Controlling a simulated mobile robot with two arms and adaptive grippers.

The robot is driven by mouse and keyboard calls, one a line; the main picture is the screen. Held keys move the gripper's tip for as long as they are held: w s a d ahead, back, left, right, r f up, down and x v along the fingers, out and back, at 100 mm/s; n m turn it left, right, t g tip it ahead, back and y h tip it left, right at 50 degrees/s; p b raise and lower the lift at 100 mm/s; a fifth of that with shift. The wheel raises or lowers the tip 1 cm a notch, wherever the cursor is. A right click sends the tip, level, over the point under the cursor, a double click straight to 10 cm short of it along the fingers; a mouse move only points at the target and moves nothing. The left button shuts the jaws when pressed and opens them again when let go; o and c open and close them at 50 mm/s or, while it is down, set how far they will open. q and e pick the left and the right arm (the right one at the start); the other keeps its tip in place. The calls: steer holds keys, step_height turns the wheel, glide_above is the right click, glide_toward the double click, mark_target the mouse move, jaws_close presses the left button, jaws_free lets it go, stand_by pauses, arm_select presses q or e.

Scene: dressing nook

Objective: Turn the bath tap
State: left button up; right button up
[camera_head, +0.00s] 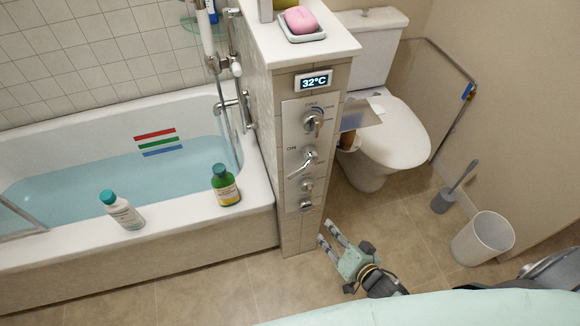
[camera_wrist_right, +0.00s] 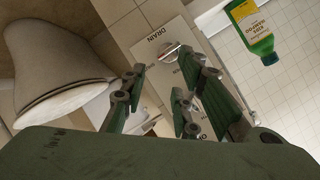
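A pale control panel (camera_head: 308,150) is set in the tiled end of the partition beside the bath. It carries a round knob (camera_head: 313,122) with a coloured scale, a chrome lever (camera_head: 302,162) slanting down left, and two small knobs below. I cannot tell which one is the bath tap. In the right wrist view a chrome knob (camera_wrist_right: 170,50) sits by the word DRAIN. My right gripper (camera_head: 331,238) is low beside the panel's foot, above the floor, touching nothing visible. In the right wrist view its fingers (camera_wrist_right: 165,80) are apart and empty. My left gripper is out of view.
The bath (camera_head: 95,262) holds water. A white bottle (camera_head: 122,212) and a green bottle (camera_head: 225,187) stand on its rim. A display (camera_head: 314,81) reads 32°C. A toilet (camera_head: 392,135), brush (camera_head: 450,190) and bin (camera_head: 483,238) are at right.

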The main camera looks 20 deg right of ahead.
steer(key=w+a+r+t+y, duration=0.1)
steer(key=w+r, duration=0.1)
steer(key=r, duration=0.4)
steer(key=w+a+r+t+y, duration=0.1)
steer(key=w+a+r+y, duration=0.1)
steer(key=r, duration=0.4)
steer(key=m+t+y+p, duration=0.1)
steer(key=y, duration=0.1)
glide_toward(295, 175)
steer(key=w+f, duration=0.1)
steer(key=w, duration=0.2)
steer(key=x, duration=0.7)
steer(key=shift+a+r+p, duration=0.3)
steer(key=shift+a+p, duration=0.1)
steer(key=shift+a, duration=0.1)
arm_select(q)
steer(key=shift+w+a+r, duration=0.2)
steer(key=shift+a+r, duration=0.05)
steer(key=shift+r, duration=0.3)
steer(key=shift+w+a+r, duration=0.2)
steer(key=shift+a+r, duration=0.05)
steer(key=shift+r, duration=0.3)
arm_select(e)
steer(key=shift+w+a, duration=0.15)
steer(key=shift+w, duration=0.1)
steer(key=shift+c, duration=0.5)
jaws_close()
steer(key=shift+f, duration=0.1)
